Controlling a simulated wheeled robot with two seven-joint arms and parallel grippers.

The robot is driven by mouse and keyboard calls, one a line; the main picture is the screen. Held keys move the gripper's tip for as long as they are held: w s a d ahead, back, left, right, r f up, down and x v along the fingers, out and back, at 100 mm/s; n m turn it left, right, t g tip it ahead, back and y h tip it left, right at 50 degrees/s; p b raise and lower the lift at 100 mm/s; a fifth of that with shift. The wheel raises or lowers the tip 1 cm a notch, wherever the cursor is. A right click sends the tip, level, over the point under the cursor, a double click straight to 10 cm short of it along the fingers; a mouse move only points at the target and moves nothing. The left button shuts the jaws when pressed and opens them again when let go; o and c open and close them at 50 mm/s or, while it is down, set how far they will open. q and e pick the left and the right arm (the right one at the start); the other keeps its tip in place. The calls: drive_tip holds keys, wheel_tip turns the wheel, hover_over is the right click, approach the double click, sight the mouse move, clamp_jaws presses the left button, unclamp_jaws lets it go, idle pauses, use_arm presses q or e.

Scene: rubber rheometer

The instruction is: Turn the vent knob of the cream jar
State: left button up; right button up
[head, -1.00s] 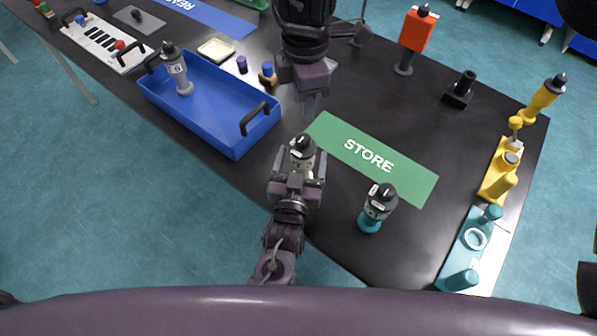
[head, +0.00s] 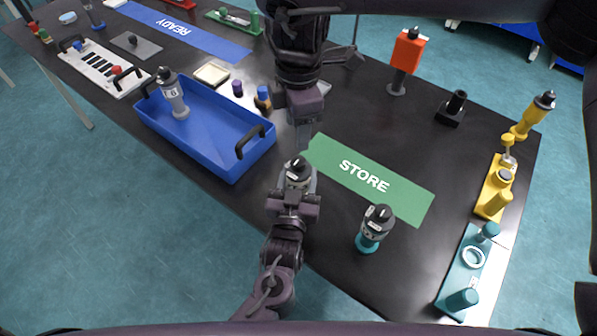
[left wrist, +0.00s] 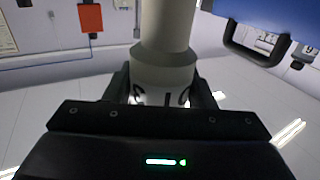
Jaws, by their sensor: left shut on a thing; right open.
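The cream jar (head: 298,172) has a black top with a knob and is upright in my left gripper (head: 293,192) near the front edge of the table. My left gripper is shut around its body. In the left wrist view the jar's pale body (left wrist: 165,50) rises between the fingers, with part of dark lettering showing. My right gripper (head: 304,138) points down just behind and above the jar's black top, apart from it as far as I can tell. It is open and empty; the gap between its fingers is hard to see.
A green STORE mat (head: 400,200) lies right of the grippers. A teal-bottomed jar (head: 374,230) stands in front of it. A blue tray (head: 210,135) holding a grey jar (head: 172,95) is at left. Yellow (head: 495,190) and teal (head: 465,275) fixtures line the right edge.

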sight(299, 163)
drive_tip(key=a+f+g+y, duration=0.1)
drive_tip(key=y, duration=0.1)
drive_tip(key=f+g+y, duration=0.2)
drive_tip(key=y, duration=0.1)
drive_tip(key=a+f+g+y, duration=0.1)
drive_tip(key=f+g+y, duration=0.1)
drive_tip(key=y, duration=0.1)
drive_tip(key=shift+s+a, duration=0.3)
drive_tip(key=shift+s, duration=0.05)
drive_tip(key=w+d+f+m+t+y, duration=0.1)
drive_tip(key=d+f+y, duration=0.35)
drive_tip(key=d, duration=0.25)
drive_tip(key=w+d+f+m+t+y, duration=0.1)
drive_tip(key=w+d+f+y, duration=0.15)
drive_tip(key=d+y, duration=0.4)
drive_tip(key=shift+h, duration=0.7)
drive_tip(key=s+a, duration=0.1)
drive_tip(key=a, duration=0.6)
drive_tip(key=s+a, duration=0.1)
drive_tip(key=a, duration=0.2)
drive_tip(key=shift+s+a+f, duration=0.1)
drive_tip(key=shift+s+a, duration=0.25)
